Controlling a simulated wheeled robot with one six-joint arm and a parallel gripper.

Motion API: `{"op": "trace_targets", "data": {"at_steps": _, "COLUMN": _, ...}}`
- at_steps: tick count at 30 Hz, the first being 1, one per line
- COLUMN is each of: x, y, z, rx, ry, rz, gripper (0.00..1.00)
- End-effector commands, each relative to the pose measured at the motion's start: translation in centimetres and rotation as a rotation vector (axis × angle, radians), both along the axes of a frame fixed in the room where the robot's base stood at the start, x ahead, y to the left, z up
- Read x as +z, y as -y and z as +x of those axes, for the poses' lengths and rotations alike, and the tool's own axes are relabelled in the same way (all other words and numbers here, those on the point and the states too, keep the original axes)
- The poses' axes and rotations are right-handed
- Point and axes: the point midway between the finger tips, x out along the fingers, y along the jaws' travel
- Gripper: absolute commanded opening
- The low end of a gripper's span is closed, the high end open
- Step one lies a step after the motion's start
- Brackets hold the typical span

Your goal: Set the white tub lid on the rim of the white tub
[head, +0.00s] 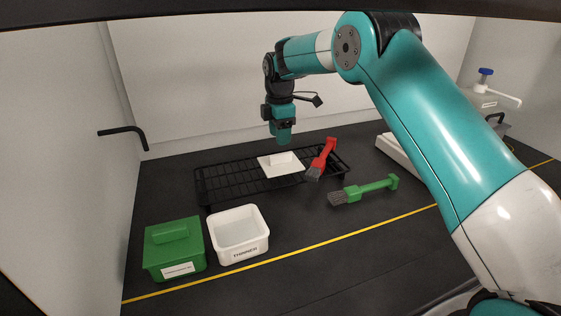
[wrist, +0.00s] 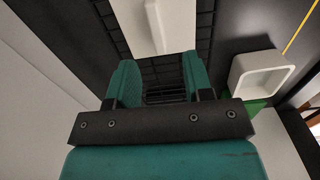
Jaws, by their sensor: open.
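The white tub lid (head: 280,169) lies flat on the black wire rack (head: 228,185), with its raised handle on top. In the wrist view the lid (wrist: 181,18) is at the top edge, beyond my fingertips and partly cut off. The white tub (head: 262,243) stands open and looks empty, front left of the rack, with a THINNER label. It also shows at the right of the wrist view (wrist: 238,78). My gripper (head: 284,140) is open and empty, pointing down above the rack near the lid, apart from it. The wrist view shows the spread teal fingers (wrist: 158,75).
A green lidded tub (head: 158,255) stands just left of the white tub. A green brush (head: 370,188) lies to the right. A yellow line (head: 320,246) crosses the dark bench. A white device (head: 400,155) stands at right.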

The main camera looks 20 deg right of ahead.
Motion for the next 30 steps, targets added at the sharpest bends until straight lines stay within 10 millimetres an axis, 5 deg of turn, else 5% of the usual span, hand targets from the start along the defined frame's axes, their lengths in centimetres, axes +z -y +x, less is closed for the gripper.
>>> {"op": "trace_targets", "data": {"at_steps": 18, "x": -7.2, "y": 0.3, "z": 0.3, "rx": 0.001, "ry": -0.002, "rz": 0.000, "gripper": 0.47}}
{"op": "trace_targets", "data": {"at_steps": 27, "x": -7.9, "y": 0.3, "z": 0.3, "rx": 0.001, "ry": 0.001, "rz": 0.001, "gripper": 0.47}}
{"op": "trace_targets", "data": {"at_steps": 30, "x": -7.9, "y": 0.3, "z": 0.3, "rx": 0.001, "ry": 0.001, "rz": 0.001, "gripper": 0.24}}
